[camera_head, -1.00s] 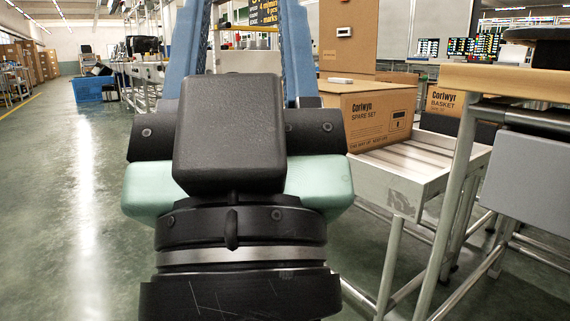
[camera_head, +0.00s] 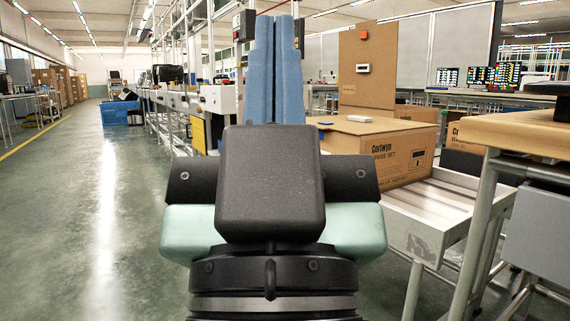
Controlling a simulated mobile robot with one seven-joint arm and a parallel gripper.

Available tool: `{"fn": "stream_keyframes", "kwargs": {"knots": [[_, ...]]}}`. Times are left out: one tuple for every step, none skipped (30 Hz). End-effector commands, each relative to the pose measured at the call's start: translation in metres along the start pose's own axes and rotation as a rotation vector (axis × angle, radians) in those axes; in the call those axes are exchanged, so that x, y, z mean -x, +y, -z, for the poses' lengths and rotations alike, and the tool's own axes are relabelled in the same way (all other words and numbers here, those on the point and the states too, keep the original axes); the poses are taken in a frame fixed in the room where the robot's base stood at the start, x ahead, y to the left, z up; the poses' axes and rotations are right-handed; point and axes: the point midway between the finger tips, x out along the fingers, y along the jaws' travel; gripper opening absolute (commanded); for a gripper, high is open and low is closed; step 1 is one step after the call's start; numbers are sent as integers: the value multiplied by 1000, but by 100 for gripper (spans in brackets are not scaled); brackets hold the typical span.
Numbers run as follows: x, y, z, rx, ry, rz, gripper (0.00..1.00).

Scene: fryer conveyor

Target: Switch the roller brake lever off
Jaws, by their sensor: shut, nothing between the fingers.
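My gripper (camera_head: 273,25) points up and away from me at the picture's centre. Its two long blue fingers are pressed together, with nothing held between them. The black wrist and pale green side covers below the fingers are mine. I cannot make out the roller brake lever in this view; the fingers and wrist hide part of the conveyor line behind them. A dark control box (camera_head: 243,27) with a small red part shows just left of the fingertips, farther back.
A wooden-topped table (camera_head: 510,133) stands at the right edge. A blue bin (camera_head: 121,113) lies far left.

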Motion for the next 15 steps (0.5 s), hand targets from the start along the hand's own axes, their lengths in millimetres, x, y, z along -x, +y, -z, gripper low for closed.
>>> {"fn": "stream_keyframes", "kwargs": {"knots": [[-21, 0, 20, -1, 1, 0, 0], [-28, 0, 27, -1, 1, 0, 0], [-38, 0, 37, -2, 1, 0, 0], [-46, 0, 44, -2, 1, 0, 0], [-54, 1, 52, -3, 1, 0, 0], [-65, 1, 62, -3, 1, 0, 0], [-72, 1, 69, -4, 1, 0, 0], [-80, 1, 76, -4, 1, 0, 0], [-90, 1, 86, -5, 1, 0, 0], [-98, 1, 93, -5, 1, 1, 0], [-106, 1, 100, -6, 1, 1, 0], [-116, 1, 110, -6, 1, 1, 0], [-123, 1, 117, -7, 1, 1, 0], [-131, 1, 124, -7, 1, 1, 0], [-141, 2, 134, -8, 0, 1, 0]]}}
